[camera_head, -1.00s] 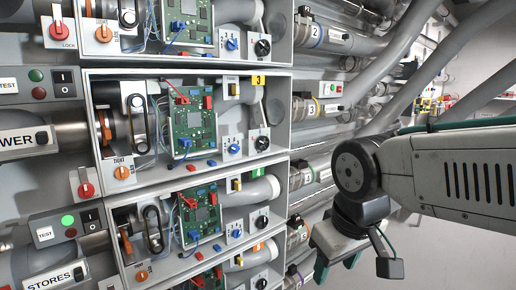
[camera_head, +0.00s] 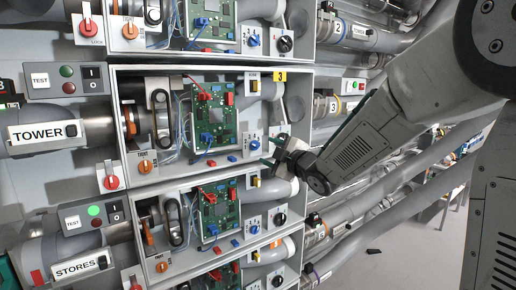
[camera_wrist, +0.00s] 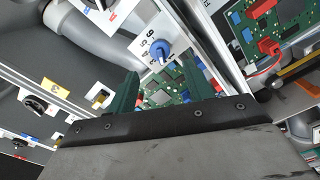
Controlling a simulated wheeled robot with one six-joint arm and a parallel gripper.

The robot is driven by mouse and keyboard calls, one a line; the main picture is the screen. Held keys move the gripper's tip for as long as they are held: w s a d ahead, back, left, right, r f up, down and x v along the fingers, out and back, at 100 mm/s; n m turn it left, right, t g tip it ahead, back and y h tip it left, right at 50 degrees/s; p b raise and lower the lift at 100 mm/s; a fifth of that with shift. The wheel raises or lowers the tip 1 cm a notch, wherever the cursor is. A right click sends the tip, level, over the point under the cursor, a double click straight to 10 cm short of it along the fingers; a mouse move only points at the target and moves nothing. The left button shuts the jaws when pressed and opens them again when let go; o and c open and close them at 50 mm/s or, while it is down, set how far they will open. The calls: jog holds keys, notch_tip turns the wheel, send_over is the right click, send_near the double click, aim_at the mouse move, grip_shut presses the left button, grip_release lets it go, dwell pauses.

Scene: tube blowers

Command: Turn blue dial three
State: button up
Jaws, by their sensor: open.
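The yellow tag marked 3 (camera_head: 281,77) is on the middle open-fronted box. A blue dial (camera_head: 254,145) is on a white plate at that box's lower right. My gripper (camera_head: 272,151) is just right of this dial and in front of the neighbouring black dial, which it largely hides. Its green jaws are open with nothing between them. In the wrist view, a blue dial (camera_wrist: 160,50) on a numbered white plate shows just beyond the spread jaws (camera_wrist: 165,88). I see no contact with it.
Similar boxes stand above and below, with further blue dials (camera_head: 253,40) and (camera_head: 254,230). A circuit board (camera_head: 211,118) is left of the dial in the middle box. Orange (camera_head: 145,166) and red knobs (camera_head: 111,182) are farther left. Grey pipes run at the right.

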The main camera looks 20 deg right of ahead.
aim_at(256, 146)
jog(key=x, duration=0.6)
jog(key=shift+w+a, duration=0.1)
jog(key=shift+w, duration=0.2)
jog(key=c, duration=0.9)
